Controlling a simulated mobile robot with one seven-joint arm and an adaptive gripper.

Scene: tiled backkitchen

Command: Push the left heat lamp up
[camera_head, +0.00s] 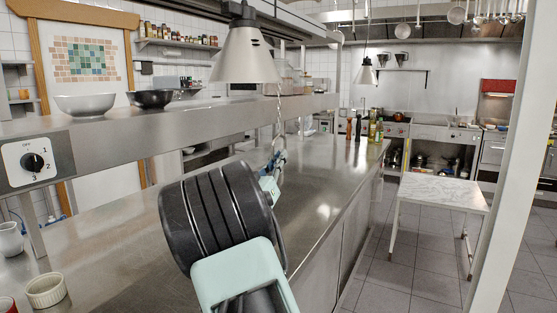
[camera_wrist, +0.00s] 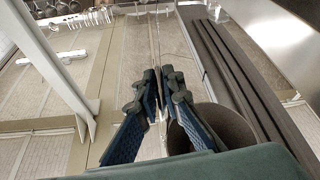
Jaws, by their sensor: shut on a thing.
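The left heat lamp (camera_head: 245,55), a pale metal cone shade, hangs near the top centre of the head view. A second, smaller-looking heat lamp (camera_head: 366,73) hangs farther back to the right. A thin chain (camera_head: 279,108) hangs below the right side of the left lamp and reaches down to my gripper (camera_head: 278,158). In the wrist view my gripper (camera_wrist: 162,82) has its two blue fingers close together, with a thin line (camera_wrist: 157,35) running between them. My gripper is shut on this chain, below the lamp's level. The exact contact is small and partly hidden.
A steel shelf (camera_head: 200,124) with two bowls and a dial runs along the left, above the long steel counter (camera_head: 320,185). A small white table (camera_head: 440,190) and a white post (camera_head: 517,160) are on the right.

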